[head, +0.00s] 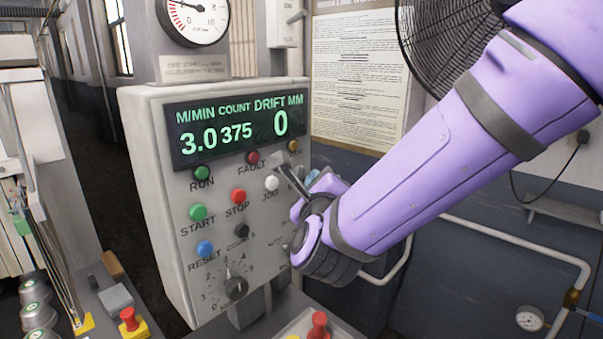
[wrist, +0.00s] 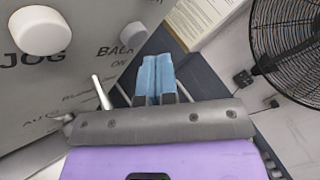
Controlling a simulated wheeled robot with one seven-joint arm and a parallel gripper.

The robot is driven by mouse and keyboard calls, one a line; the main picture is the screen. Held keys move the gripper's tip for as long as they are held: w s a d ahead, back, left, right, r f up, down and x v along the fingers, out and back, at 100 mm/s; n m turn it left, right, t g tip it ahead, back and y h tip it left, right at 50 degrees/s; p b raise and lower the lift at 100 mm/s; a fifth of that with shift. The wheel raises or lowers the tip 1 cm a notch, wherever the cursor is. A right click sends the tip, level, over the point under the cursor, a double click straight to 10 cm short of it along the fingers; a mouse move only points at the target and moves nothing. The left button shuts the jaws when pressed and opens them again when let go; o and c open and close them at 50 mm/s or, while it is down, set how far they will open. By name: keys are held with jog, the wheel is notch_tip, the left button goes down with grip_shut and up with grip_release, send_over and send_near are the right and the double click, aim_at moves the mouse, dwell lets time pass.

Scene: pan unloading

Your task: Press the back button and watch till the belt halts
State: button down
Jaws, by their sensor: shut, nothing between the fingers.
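The control panel (head: 225,275) has a display (head: 235,130) reading 3.0 M/MIN, COUNT 375 and DRIFT 0. In the wrist view, a pale button (wrist: 133,33) sits beside a partly hidden label starting "BAC". The white JOG button (wrist: 40,30) is left of it and also shows in the head view (head: 271,183). My gripper (wrist: 157,72) is shut and empty, its blue fingertips just below the pale button in that picture. Whether they touch the panel cannot be told. In the head view my gripper (head: 313,179) is at the panel's right edge, and the pale button cannot be made out.
The panel also carries green START (head: 197,212), red STOP (head: 238,195) and blue RESET (head: 205,248) buttons and a dial (head: 235,288). A black fan (wrist: 287,45) is at the right. A red-topped button (head: 319,325) stands in front below.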

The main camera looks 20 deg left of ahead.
jog(key=shift+a, duration=0.1)
dwell(0.3)
jog(key=shift+w+a, duration=0.15)
jog(key=shift+a, duration=0.15)
jog(key=shift+w+a, duration=0.15)
jog(key=shift+a, duration=0.3)
dwell(0.8)
jog(key=shift+d, duration=0.15)
jog(key=shift+s+d, duration=0.3)
jog(key=shift+d, duration=0.4)
jog(key=shift+s+d, duration=0.3)
jog(key=shift+d, duration=0.45)
jog(key=shift+s+d, duration=0.35)
jog(key=shift+d, duration=0.45)
jog(key=shift+s+d, duration=0.3)
jog(key=shift+d, duration=0.45)
